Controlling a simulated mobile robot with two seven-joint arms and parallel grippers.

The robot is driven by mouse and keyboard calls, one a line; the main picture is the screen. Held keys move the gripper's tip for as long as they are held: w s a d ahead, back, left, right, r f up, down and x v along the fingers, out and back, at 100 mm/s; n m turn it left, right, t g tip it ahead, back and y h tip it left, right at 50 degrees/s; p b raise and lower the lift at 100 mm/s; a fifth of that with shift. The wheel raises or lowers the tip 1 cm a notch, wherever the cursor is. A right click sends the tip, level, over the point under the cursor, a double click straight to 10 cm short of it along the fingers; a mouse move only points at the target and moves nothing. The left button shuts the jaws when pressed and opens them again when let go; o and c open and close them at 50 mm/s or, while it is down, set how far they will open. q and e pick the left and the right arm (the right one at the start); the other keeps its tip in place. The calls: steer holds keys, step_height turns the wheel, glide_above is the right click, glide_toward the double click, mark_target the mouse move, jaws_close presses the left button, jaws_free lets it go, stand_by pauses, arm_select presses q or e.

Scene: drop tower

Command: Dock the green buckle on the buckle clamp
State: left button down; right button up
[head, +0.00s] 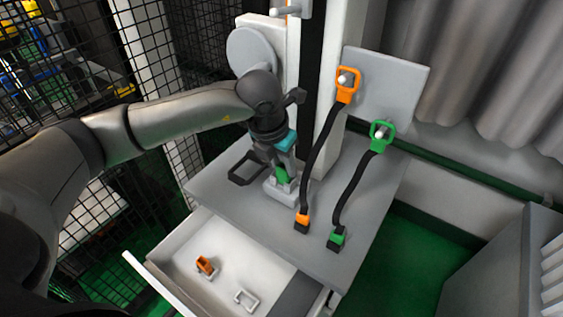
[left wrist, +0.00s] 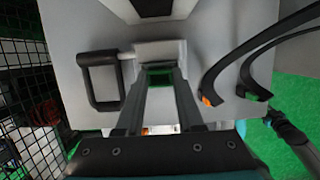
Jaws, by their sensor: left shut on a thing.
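The green buckle (head: 281,175) is between the fingers of my left gripper (head: 282,170), which is shut on it. It sits right at the pale grey buckle clamp (head: 284,195) on the grey table. In the left wrist view the green buckle (left wrist: 158,75) shows between the two fingers of my left gripper (left wrist: 160,85), in front of the pale clamp block (left wrist: 160,50). The fingers hide part of the buckle, and I cannot tell whether it is seated in the clamp.
A black handle loop (head: 245,168) lies left of the clamp. Two black straps hang from an orange ring (head: 346,84) and a green ring (head: 381,133) on pegs. An open drawer (head: 215,292) holds an orange piece (head: 206,264) and a white bracket (head: 246,300).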

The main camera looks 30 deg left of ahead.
arm_select(q)
steer(key=shift+f, duration=0.15)
steer(key=c, duration=0.5)
jaws_free()
arm_select(e)
steer(key=shift+w+a+r, duration=0.1)
steer(key=shift+w+a, duration=0.05)
steer(key=shift+w, duration=0.1)
arm_select(q)
steer(key=shift+r, duration=0.2)
steer(key=p+v, duration=0.3)
steer(key=v, duration=0.9)
arm_select(e)
steer(key=s, duration=0.3)
steer(key=s+d+r, duration=0.1)
steer(key=shift+s+d, duration=0.1)
steer(key=shift+s, duration=0.2)
arm_select(q)
steer(key=shift+f, duration=0.1)
